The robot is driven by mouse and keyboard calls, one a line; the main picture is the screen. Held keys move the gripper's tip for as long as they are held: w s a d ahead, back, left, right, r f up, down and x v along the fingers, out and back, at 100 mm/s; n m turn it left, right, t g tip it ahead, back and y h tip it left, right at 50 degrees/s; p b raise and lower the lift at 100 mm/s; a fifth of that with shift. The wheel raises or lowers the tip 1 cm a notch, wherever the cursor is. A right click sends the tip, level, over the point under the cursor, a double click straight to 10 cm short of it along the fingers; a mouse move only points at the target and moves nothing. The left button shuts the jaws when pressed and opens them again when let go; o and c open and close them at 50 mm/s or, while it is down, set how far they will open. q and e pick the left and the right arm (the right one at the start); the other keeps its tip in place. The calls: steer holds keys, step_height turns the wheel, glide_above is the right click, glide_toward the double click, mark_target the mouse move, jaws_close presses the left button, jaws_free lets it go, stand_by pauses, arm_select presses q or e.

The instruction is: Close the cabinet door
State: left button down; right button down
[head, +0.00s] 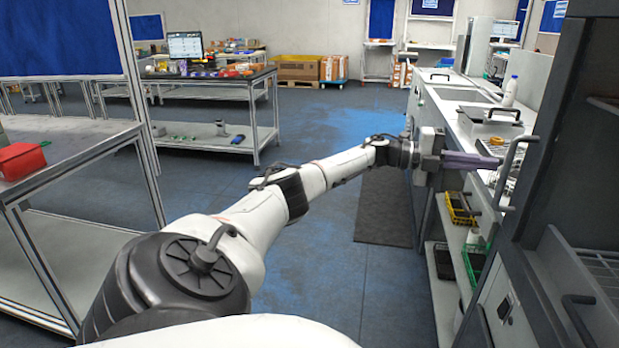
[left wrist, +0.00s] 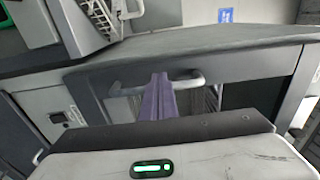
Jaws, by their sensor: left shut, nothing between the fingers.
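The dark grey cabinet (head: 557,110) stands at the right edge of the head view. A pale curved handle (head: 507,172) sticks out from its front; it also shows in the left wrist view (left wrist: 188,82). My left gripper (head: 497,163) reaches in from the left, its purple fingers shut and empty, with their tips close to the handle. In the left wrist view the fingers (left wrist: 160,82) overlap the middle of the handle. I cannot tell whether they touch it. How far the door stands open is unclear. My right gripper is out of view.
A counter (head: 455,105) with a white bottle (head: 510,92) and shelves with a yellow basket (head: 460,210) lie beyond the cabinet. A wire rack (head: 602,262) shows at lower right. A table with a red box (head: 20,161) stands left. The middle floor is free.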

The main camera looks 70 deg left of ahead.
arm_select(q)
steer(key=b+v, duration=0.1)
steer(key=v, duration=0.9)
steer(key=shift+b, duration=0.4)
steer(key=d+f+n+y, duration=0.2)
steer(key=d+f+n, duration=0.7)
steer(key=d+f, duration=1.6)
steer(key=s+d+f+n+g+y, duration=0.2)
steer(key=s+d+f+n, duration=0.4)
steer(key=s, duration=0.7)
steer(key=s+d+f+n+g+y, duration=0.3)
steer(key=s+d+f+n, duration=0.4)
steer(key=s+d+f, duration=0.3)
steer(key=s+f+g, duration=0.1)
steer(key=s+f, duration=0.2)
steer(key=shift+d, duration=0.4)
